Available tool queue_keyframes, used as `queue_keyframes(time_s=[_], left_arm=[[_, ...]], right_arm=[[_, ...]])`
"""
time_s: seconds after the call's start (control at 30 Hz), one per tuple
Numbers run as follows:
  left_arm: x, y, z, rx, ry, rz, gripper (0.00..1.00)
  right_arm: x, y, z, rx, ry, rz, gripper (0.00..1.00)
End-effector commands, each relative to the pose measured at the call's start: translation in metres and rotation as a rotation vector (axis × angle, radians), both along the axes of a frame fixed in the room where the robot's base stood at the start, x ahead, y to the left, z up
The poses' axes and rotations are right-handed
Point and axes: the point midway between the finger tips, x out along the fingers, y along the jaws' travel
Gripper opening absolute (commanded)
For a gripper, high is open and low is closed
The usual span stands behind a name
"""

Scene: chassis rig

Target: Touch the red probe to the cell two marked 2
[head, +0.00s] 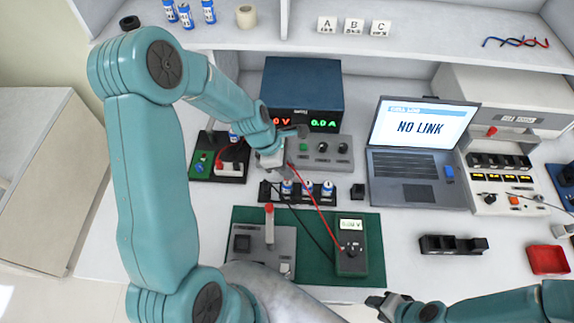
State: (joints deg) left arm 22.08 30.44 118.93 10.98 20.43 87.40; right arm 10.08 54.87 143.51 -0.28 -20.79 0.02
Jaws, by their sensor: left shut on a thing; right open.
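My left gripper (271,159) is shut at the back of the bench, just above and left of a black cell holder (318,199). A red lead (311,196) runs from the multimeter (351,262) up to this gripper; the red probe itself is mostly hidden by the gripper. Several blue-and-white cells stand in the holder, including a left one (286,187), a middle one (308,187) and a right one (327,188). Their numbers are too small to read, so I cannot tell which is marked 2. The probe's contact with any cell cannot be seen. My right gripper (384,301) is open and empty at the front.
The multimeter and a grey fixture (283,240) with a red-topped post sit on a green mat (318,270). A power supply (301,85) stands behind the holder. A laptop (418,165) reading NO LINK is right. A black lead crosses the mat.

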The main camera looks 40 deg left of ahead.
Motion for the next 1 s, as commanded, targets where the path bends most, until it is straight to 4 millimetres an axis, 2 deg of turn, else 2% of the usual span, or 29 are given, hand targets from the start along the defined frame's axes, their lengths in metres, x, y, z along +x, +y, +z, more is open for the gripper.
queue_keyframes(time_s=[1.0], left_arm=[[0.0001, -0.0001, -0.0087, 0.000, 0.000, 0.000, 0.00]], right_arm=[[0.0001, 0.0000, -0.0059, 0.000, 0.000, 0.000, 0.43]])
